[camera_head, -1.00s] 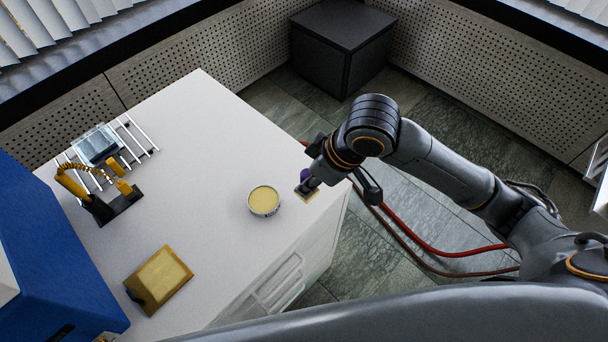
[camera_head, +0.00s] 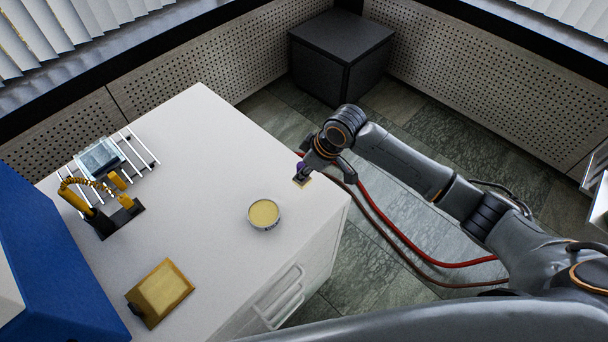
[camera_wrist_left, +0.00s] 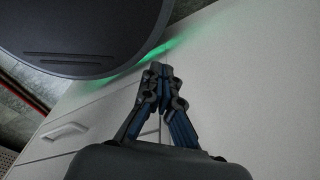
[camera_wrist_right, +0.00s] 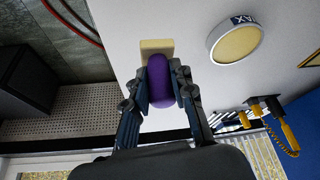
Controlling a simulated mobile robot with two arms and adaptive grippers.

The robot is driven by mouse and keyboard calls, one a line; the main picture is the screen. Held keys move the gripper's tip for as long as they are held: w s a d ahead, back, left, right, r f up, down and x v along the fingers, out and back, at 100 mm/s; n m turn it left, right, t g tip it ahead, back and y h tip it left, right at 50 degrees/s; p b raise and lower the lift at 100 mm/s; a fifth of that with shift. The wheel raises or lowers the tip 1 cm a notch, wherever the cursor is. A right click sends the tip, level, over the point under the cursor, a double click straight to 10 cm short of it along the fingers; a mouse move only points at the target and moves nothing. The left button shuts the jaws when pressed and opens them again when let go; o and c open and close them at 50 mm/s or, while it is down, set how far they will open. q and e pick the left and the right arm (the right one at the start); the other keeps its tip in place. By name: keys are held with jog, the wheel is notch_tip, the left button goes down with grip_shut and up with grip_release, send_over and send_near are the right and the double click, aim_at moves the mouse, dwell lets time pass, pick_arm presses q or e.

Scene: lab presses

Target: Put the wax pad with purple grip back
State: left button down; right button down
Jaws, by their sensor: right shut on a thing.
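The wax pad (camera_head: 303,182) is a small pale block with a purple grip. My right gripper (camera_head: 313,167) is shut on the purple grip (camera_wrist_right: 160,82), near the right edge of the white worktop. The pale pad end shows beyond the fingertips in the right wrist view (camera_wrist_right: 157,48); I cannot tell whether it touches the worktop. A round wax tin (camera_head: 264,214) with a yellow filling stands left of and nearer than the pad. It also shows in the right wrist view (camera_wrist_right: 236,43). My left gripper (camera_wrist_left: 157,72) is shut and empty beside the white cabinet, outside the head view.
A yellow-framed block (camera_head: 160,292) lies at the near left of the worktop (camera_head: 215,160). A rack with a glassy block (camera_head: 100,158) and a black stand with yellow tools (camera_head: 118,220) are farther back. A blue machine (camera_head: 55,265) borders the left.

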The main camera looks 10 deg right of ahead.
jog(key=shift+w+d+f, duration=0.1)
jog(key=shift+w+f, duration=0.2)
jog(key=shift+f, duration=0.05)
jog(key=shift+f+p, duration=0.5)
jog(key=shift+f, duration=1)
jog(key=shift+f, duration=0.1)
jog(key=c, duration=1.1)
grip_release()
jog(key=shift+s+d+r, duration=0.1)
jog(key=shift+r, duration=0.35)
jog(key=v, duration=1.1)
jog(key=shift+s+r+b, duration=0.15)
jog(key=shift+b, duration=0.25)
